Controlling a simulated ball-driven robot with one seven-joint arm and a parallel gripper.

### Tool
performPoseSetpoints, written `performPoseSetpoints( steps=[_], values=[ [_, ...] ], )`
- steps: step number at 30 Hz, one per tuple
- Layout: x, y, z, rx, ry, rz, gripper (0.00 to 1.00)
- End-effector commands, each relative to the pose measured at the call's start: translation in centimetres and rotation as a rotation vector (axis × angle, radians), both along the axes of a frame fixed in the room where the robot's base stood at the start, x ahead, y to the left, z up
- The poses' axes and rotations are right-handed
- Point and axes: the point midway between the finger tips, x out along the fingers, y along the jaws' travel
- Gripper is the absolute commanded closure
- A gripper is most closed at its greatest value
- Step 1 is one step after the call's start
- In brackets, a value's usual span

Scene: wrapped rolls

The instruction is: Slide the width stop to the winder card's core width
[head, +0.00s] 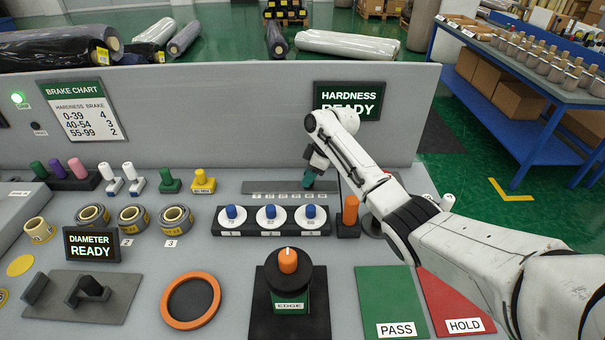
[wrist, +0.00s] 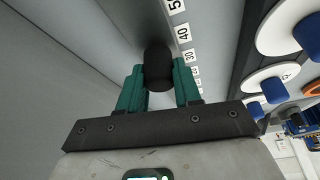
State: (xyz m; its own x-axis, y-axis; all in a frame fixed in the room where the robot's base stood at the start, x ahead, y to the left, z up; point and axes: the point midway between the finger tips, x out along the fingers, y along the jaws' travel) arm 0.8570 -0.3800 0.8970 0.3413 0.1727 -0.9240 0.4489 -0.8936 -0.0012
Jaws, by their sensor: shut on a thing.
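My gripper (wrist: 158,88) has its teal fingers shut on a black rounded knob (wrist: 157,66), which I take for the width stop. The knob stands beside a scale (wrist: 183,33) with white number labels; 50, 40 and 30 are readable and further ones are too small. The knob's top is beside the 30 label, but the angle hides its exact setting. In the head view my gripper (head: 309,181) is low over the right part of the grey scale strip (head: 262,187), and the stop is hidden there. I cannot make out a winder card in either view.
Three blue-knobbed white dials (head: 271,215) stand just in front of the strip. An orange-handled piece (head: 350,210) stands close at the right. The grey back panel (head: 220,120) rises behind. A green PASS mat (head: 390,300) and red HOLD mat (head: 455,305) lie at front right.

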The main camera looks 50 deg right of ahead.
Motion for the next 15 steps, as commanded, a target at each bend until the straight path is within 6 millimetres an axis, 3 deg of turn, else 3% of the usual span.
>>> performPoseSetpoints(
  steps=[6,7,15],
  values=[
    [0.01,-0.02,0.04,-0.001,0.001,0.001,1.00],
    [0.02,-0.01,0.05,-0.001,0.001,0.001,0.65],
    [0.04,0.01,0.03,0.000,0.000,0.001,0.41]
  ],
)
